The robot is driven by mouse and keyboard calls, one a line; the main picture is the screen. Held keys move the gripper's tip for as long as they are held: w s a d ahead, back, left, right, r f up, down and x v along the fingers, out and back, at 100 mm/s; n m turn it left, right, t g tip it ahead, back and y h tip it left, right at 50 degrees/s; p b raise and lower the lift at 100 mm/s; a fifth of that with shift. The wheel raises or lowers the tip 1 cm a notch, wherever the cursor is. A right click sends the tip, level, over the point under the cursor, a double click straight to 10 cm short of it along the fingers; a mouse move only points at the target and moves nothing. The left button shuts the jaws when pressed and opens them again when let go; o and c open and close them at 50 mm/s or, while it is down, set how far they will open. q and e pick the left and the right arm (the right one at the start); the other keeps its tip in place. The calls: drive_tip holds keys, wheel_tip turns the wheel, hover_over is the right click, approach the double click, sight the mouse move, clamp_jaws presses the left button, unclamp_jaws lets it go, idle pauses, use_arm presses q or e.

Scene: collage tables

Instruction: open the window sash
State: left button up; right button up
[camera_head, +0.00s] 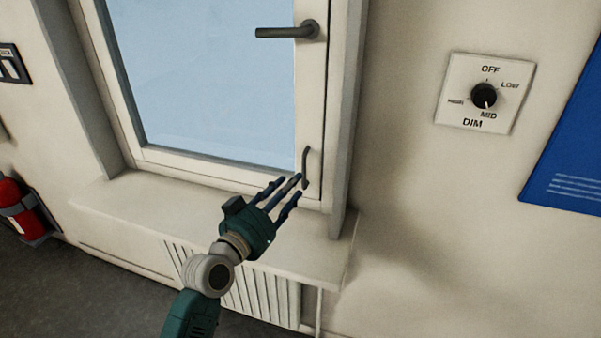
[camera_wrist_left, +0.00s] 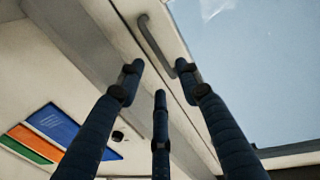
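The window sash (camera_head: 312,110) is a white frame around a pale blue pane and sits in its surround, with no clear opening visible. A dark lever handle (camera_head: 285,32) points left, level, on the sash's right side. Below it is a small upright grey pull handle (camera_head: 306,166); it also shows in the left wrist view (camera_wrist_left: 155,42). My left gripper (camera_head: 290,184) has three dark blue fingers spread apart, empty, with tips close to the pull handle's lower end. In the left wrist view the fingers (camera_wrist_left: 160,76) point toward the handle; contact cannot be told. My right gripper is out of view.
A white sill (camera_head: 150,198) juts out below the window, above a ribbed radiator (camera_head: 265,298). A dimmer dial (camera_head: 484,95) and a blue board (camera_head: 570,160) are on the right wall. A red extinguisher (camera_head: 14,205) hangs at the left.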

sight(305, 171)
use_arm(q)
drive_tip(key=x, duration=0.6)
drive_tip(key=shift+p, duration=0.4)
drive_tip(key=shift+c, duration=0.5)
clamp_jaws()
